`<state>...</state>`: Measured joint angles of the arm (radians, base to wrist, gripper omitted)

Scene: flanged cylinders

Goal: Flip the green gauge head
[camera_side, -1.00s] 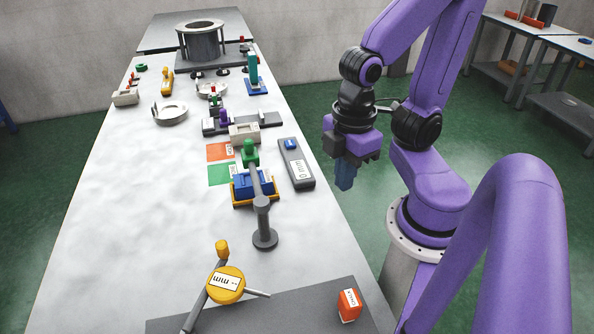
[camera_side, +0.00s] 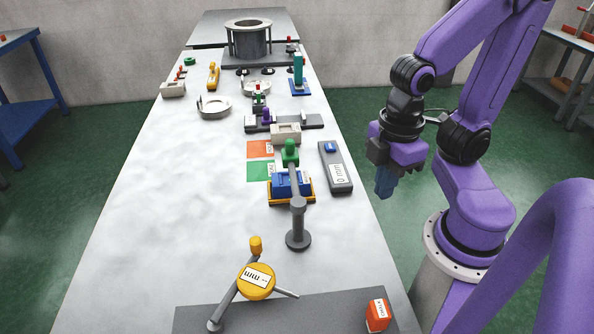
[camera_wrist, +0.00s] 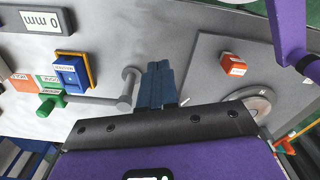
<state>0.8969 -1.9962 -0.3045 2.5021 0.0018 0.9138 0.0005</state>
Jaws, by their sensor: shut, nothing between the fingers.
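The green gauge head (camera_side: 290,152) sits at the far end of a grey bar on a grey post stand (camera_side: 298,225), past a blue block on a yellow tray. The wrist view shows the green head (camera_wrist: 50,103) at the left, with the grey post (camera_wrist: 128,90) between it and my fingers. My gripper (camera_side: 385,190) has blue fingers pointing down, shut and empty, raised near the table's right side. In the wrist view its closed fingertips (camera_wrist: 159,66) show at the middle, apart from the head.
The blue block (camera_side: 284,184) is close by the bar. A grey "0 mm" block (camera_side: 336,168) lies right of the head. Orange (camera_side: 260,149) and green (camera_side: 259,171) patches lie left. A yellow dial (camera_side: 256,281) and orange block (camera_side: 377,315) are nearer. The table's left is clear.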

